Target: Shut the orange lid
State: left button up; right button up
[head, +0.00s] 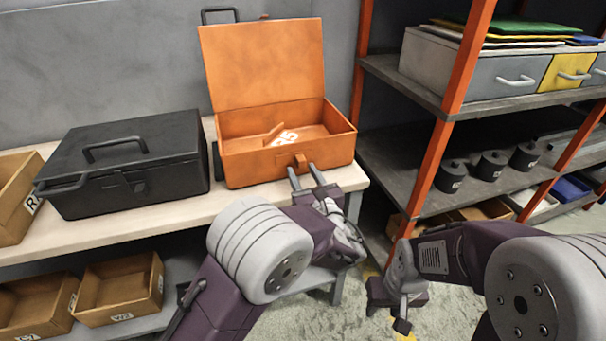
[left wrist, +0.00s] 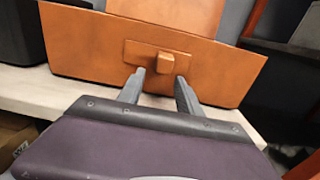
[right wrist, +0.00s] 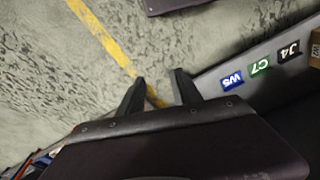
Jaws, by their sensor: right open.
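The orange box (head: 290,168) stands on the light bench with its orange lid (head: 263,64) raised upright at the back. A latch (head: 301,161) sits on the box's front face; the latch also shows in the left wrist view (left wrist: 165,64). My left gripper (head: 306,173) is open and empty in front of the box, its fingers pointing at the latch, one to each side and just short of it in the left wrist view. My right gripper (head: 388,306) is open and empty, low over the floor to the right of the bench.
A black case (head: 125,165) stands closed left of the orange box. Cardboard bins (head: 118,287) sit on the shelf below. A rack with orange posts (head: 452,110) stands close on the right, holding dark weights (head: 488,165) and grey drawers (head: 500,75). The wall is behind the lid.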

pick_arm(q)
jog(key=p+v, duration=0.2)
jog(key=v, duration=0.7)
jog(key=shift+d+f, duration=0.1)
